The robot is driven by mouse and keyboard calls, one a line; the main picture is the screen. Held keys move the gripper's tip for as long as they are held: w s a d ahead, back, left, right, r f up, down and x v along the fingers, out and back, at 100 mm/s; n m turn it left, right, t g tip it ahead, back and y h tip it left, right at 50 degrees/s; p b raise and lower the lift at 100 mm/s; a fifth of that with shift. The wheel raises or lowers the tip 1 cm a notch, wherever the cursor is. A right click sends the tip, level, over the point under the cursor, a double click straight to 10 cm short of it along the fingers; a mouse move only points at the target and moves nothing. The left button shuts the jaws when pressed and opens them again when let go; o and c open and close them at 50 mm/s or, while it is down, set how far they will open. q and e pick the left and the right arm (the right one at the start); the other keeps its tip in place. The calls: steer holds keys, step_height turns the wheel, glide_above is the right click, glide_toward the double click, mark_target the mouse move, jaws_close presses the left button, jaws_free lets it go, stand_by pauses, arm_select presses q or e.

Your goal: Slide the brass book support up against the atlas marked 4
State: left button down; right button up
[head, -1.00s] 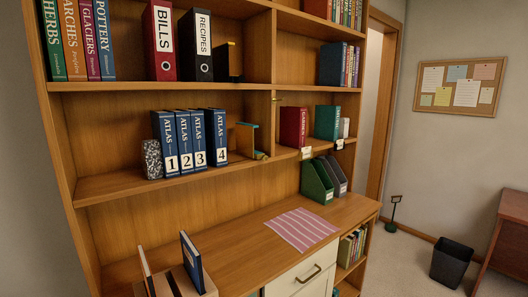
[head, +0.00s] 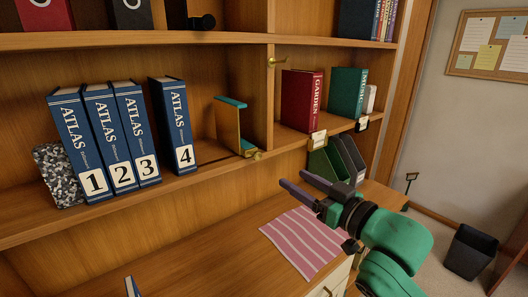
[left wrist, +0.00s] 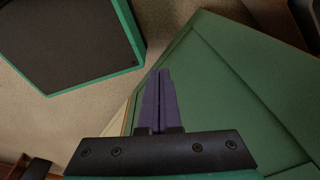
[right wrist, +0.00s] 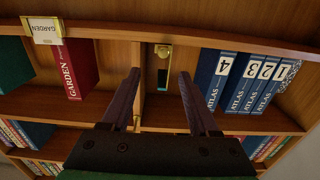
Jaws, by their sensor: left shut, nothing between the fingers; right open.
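The blue atlas marked 4 (head: 176,128) stands on the middle shelf to the right of the atlases marked 1 to 3. The brass book support (head: 229,128), with teal edging, stands to its right with a gap between them. In the right wrist view the brass support (right wrist: 163,54) shows between the fingers' directions, and atlas 4 (right wrist: 218,75) is to its right. My right gripper (head: 294,179) is open and empty, in front of the shelf, below and right of the support. My left gripper (left wrist: 161,73) is shut and empty in the left wrist view, outside the head view.
A speckled block (head: 58,175) stands left of atlas 1. A vertical divider (head: 267,95) rises right of the support, with the red Garden book (head: 300,100) beyond it.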

mark_target(259, 157)
steer(key=p+x, duration=0.1)
steer(key=x, duration=0.5)
steer(key=p+x, duration=0.2)
steer(key=x, duration=0.4)
steer(key=shift+s+a+r+p, duration=0.15)
steer(key=shift+s+r+p, duration=0.05)
steer(key=shift+r+p, duration=0.1)
steer(key=shift+w+a, duration=0.1)
steer(key=shift+a, duration=0.15)
arm_select(q)
steer(key=r, duration=0.1)
steer(key=s+r, duration=0.2)
steer(key=r, duration=0.1)
steer(key=shift+s, duration=0.25)
arm_select(e)
steer(key=shift+f, duration=0.1)
jaws_close()
